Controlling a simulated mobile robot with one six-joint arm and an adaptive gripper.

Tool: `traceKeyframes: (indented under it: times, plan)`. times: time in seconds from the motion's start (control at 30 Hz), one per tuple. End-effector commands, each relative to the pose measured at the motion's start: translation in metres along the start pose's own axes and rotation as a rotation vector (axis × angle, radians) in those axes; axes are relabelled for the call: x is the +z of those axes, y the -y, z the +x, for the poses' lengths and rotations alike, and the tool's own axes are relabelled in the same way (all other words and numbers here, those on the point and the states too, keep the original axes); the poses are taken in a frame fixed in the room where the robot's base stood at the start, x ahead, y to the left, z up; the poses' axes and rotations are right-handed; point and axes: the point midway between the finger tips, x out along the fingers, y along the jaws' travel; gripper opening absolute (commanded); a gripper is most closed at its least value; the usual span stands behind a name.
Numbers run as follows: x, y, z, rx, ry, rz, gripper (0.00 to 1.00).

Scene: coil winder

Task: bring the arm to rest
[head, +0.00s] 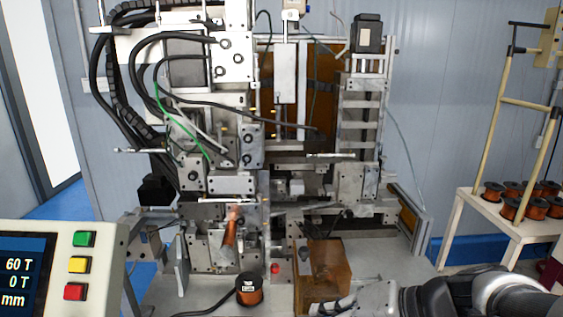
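My arm (438,298) reaches in from the lower right corner, dark and grey, lying low across the front of the machine table. My gripper (335,304) is a light grey shape at the bottom edge, in front of an amber-brown box (333,268). The bottom edge cuts it off, and its fingers are not clear enough to tell open from shut. I see nothing clearly held in it. I cannot tell whether it touches the box.
The coil winder (248,145) with hoses and cables fills the middle. A copper wire spool (248,291) stands on its table (190,296). A control panel (98,265) with coloured buttons is at lower left. A rack (480,205) with several copper spools stands at right.

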Motion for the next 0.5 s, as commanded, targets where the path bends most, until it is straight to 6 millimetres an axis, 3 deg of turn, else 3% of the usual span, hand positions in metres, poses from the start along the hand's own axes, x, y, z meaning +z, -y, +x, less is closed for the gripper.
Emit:
traceKeyframes:
  times: [0.03, 0.1, 0.2, 0.33, 0.5]
  plan:
    - [0.03, 0.002, -0.001, 0.084, 0.057, -0.061, 0.0]
    - [0.064, -0.007, -0.008, 0.219, 0.116, -0.126, 0.0]
    - [0.095, -0.026, -0.027, 0.412, 0.141, -0.227, 0.0]
    - [0.109, -0.047, -0.057, 0.614, 0.093, -0.346, 0.0]
    - [0.105, -0.059, -0.084, 0.755, 0.001, -0.441, 0.0]
